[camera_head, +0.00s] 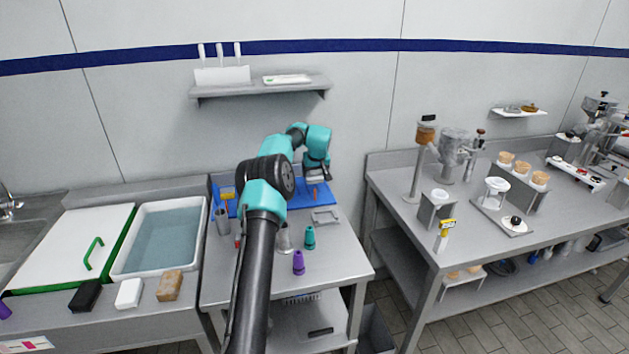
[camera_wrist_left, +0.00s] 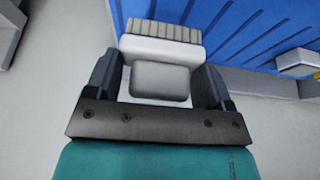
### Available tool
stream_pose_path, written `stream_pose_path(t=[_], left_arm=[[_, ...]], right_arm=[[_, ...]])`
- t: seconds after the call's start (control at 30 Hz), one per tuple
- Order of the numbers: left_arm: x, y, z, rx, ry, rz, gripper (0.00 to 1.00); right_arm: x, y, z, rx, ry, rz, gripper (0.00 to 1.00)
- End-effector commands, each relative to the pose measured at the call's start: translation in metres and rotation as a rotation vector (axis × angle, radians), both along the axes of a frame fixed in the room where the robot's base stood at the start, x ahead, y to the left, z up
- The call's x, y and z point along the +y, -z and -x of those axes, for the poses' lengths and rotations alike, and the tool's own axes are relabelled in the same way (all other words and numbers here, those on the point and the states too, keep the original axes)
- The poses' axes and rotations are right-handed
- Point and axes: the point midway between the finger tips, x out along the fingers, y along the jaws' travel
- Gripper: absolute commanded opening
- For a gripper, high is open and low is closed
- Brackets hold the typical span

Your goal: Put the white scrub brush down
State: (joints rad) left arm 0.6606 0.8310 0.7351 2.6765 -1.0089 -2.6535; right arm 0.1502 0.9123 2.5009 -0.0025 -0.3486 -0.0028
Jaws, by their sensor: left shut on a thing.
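The white scrub brush (camera_wrist_left: 160,49) is between the two dark fingers of my left gripper (camera_wrist_left: 160,76) in the left wrist view. The gripper is shut on its grey-white handle block, and the row of pale bristles faces away from the gripper. In the head view my left gripper (camera_head: 316,177) is over the blue panel (camera_head: 327,197) at the back of the middle table. The brush is too small there to make out clearly. In the wrist view the blue ribbed surface (camera_wrist_left: 222,22) lies beside and beyond the bristles. I cannot tell whether the brush touches it. My right gripper is not in view.
A grey tray (camera_head: 325,216), a teal cone (camera_head: 310,238) and a purple cone (camera_head: 298,263) stand on the middle table (camera_head: 345,262). A water-filled white basin (camera_head: 117,271) is to the left. A wall shelf (camera_head: 235,91) hangs above. The table's front right is clear.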

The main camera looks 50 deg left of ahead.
Motion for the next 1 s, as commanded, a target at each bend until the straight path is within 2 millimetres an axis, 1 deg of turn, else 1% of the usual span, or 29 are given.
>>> stream_pose_path(t=[0.07, 0.3, 0.37, 0.77, 0.8, 1.0], left_arm=[[0.000, 0.003, 0.000, 0.000, 0.000, 0.001, 0.49], [0.000, 0.032, 0.000, 0.001, 0.000, 0.002, 0.49], [0.000, 0.036, 0.000, 0.001, 0.000, 0.002, 0.49], [0.000, 0.040, 0.000, 0.000, 0.000, 0.001, 0.49], [0.000, 0.041, 0.000, 0.000, 0.000, 0.000, 0.76], [0.000, 0.040, 0.000, 0.000, 0.000, 0.000, 0.96]], right_arm=[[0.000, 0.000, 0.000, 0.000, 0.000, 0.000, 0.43], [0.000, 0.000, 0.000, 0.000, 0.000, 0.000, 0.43], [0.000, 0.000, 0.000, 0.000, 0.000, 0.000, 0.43], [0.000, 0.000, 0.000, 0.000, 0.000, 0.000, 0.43], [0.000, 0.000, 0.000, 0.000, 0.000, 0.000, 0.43], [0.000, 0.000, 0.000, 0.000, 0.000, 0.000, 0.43]])
